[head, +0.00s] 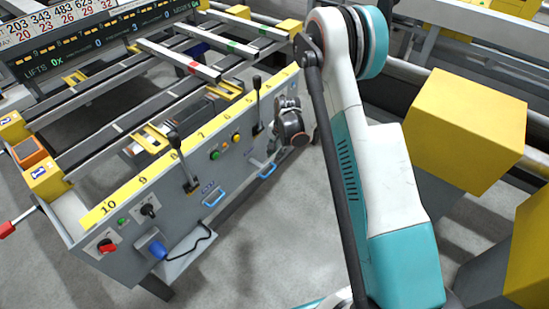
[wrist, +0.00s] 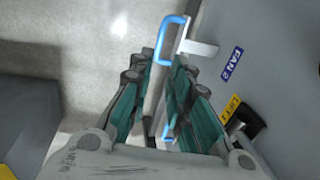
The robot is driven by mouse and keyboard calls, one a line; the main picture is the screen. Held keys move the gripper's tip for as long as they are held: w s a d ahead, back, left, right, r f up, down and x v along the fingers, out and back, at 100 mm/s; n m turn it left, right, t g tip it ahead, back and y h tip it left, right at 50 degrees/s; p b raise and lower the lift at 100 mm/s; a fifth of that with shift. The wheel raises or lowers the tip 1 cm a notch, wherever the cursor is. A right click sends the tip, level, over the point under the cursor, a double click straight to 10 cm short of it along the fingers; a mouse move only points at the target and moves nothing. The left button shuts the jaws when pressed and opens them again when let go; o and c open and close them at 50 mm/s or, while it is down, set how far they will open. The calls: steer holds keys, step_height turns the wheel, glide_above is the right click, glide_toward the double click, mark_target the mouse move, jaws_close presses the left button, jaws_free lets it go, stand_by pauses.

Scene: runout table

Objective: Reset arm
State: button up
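My gripper (wrist: 163,62) shows in the wrist view with its two teal and grey fingers a little apart. The gap between the fingertips is narrow, and I see nothing held in it. A blue handle (wrist: 172,38) on the grey panel (wrist: 275,50) lies beyond the fingertips; I see no clear contact. In the head view, my white and teal arm rises at the right of centre. A dark grey part of my arm's end shows in front of the control panel (head: 190,215), but the fingertips cannot be made out there.
A "FAN 2" label (wrist: 231,65) is near the gripper. Yellow blocks (head: 465,130) stand right of my arm. Grey floor (head: 270,245) is open before the panel.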

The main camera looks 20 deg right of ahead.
steer(key=shift+r, duration=0.25)
stand_by(0.3)
steer(key=s+r+n+t, duration=0.1)
steer(key=s+r+n, duration=0.15)
steer(key=r, duration=0.65)
steer(key=s+r+n+t, duration=0.1)
steer(key=s+r, duration=0.3)
steer(key=r, duration=0.6)
steer(key=s+r+n+t, duration=0.1)
steer(key=s+r, duration=0.3)
steer(key=r, duration=0.5)
steer(key=s+r+n+t, duration=0.1)
steer(key=s+r+n, duration=0.2)
steer(key=s, duration=0.8)
steer(key=s+a+r+n+t+h, duration=0.1)
steer(key=s+r+n, duration=0.2)
steer(key=s, duration=0.8)
steer(key=shift+s+r+t, duration=0.25)
steer(key=shift+r+t, duration=0.05)
steer(key=shift+r, duration=0.75)
steer(key=shift+a, duration=0.1)
